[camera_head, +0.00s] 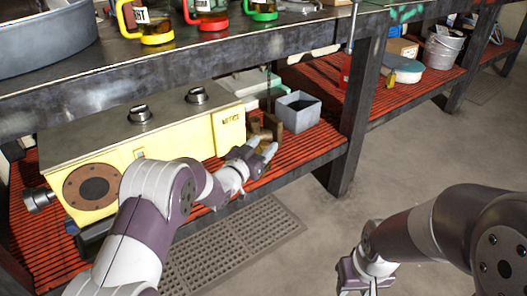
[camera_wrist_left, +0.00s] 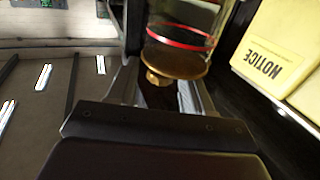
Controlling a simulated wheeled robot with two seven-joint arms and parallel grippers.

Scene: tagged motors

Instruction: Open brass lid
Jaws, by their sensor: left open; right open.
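In the left wrist view, a clear glass cylinder with a red band ends in a round brass lid (camera_wrist_left: 178,64) with a small hex knob. My left gripper (camera_wrist_left: 160,98) is open, with one finger on each side of the knob end. I cannot tell whether either finger touches it. In the head view my left gripper (camera_head: 267,153) is at the lower shelf, beside the right end of a yellow machine; the lid is mostly hidden there. My right gripper (camera_head: 368,284) is open and empty above the floor at the bottom.
The yellow machine (camera_head: 185,138) with a notice label stands close on the left. A grey open bin (camera_head: 298,111) is just right of the left gripper. The upper shelf edge (camera_head: 200,70) hangs above, and a dark post (camera_head: 355,130) stands right.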

